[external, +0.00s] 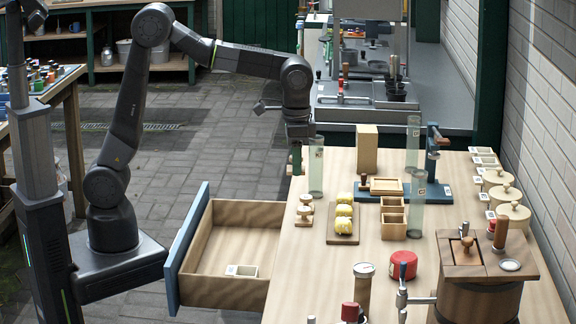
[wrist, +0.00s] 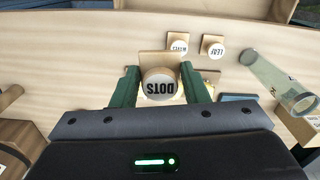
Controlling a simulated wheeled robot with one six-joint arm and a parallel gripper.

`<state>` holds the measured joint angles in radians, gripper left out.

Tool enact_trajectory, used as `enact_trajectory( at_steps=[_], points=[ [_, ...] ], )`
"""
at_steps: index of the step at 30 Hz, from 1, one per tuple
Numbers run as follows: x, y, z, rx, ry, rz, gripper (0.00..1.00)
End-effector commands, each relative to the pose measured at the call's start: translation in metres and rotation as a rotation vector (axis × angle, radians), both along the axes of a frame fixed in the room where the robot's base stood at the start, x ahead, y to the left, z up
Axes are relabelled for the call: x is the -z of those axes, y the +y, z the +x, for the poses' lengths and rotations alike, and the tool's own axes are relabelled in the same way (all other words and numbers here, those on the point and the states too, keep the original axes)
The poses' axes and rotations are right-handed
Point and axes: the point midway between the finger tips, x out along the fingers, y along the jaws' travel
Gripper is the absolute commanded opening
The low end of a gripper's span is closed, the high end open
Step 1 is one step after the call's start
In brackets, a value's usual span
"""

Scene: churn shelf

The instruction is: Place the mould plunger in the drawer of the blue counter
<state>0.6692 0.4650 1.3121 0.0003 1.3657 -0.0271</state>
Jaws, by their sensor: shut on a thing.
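My gripper (external: 297,160) points down at the counter's left edge. The drawer (external: 225,225) of the counter (external: 285,285) stands pulled out to the left, below my gripper and nearer the camera. Its front (external: 186,245) is blue. A small cream open box (external: 241,271) lies inside; the rest of the drawer floor is bare.
Two similar round pieces (external: 305,212), one marked LEAF (wrist: 213,47), stand on the counter near the drawer. A clear glass cylinder (external: 316,172) stands close beside my gripper. A board with yellow pats (external: 343,224) and a red round item (external: 403,265) are further right.

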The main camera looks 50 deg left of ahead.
Motion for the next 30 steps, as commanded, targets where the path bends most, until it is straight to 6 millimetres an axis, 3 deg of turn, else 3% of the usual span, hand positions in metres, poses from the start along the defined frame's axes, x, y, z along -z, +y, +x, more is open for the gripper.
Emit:
enact_trajectory(
  at_steps=[12, 21, 26, 30],
  points=[
    [0.006, 0.114, 0.010, 0.034, -0.005, -0.001, 0.19],
    [0.011, 0.167, -0.001, 0.058, 0.000, 0.001, 0.19],
    [0.052, 0.164, -0.002, 0.061, 0.005, 0.003, 0.19],
    [0.096, 0.164, -0.002, 0.061, 0.008, 0.003, 0.19]
  ],
)
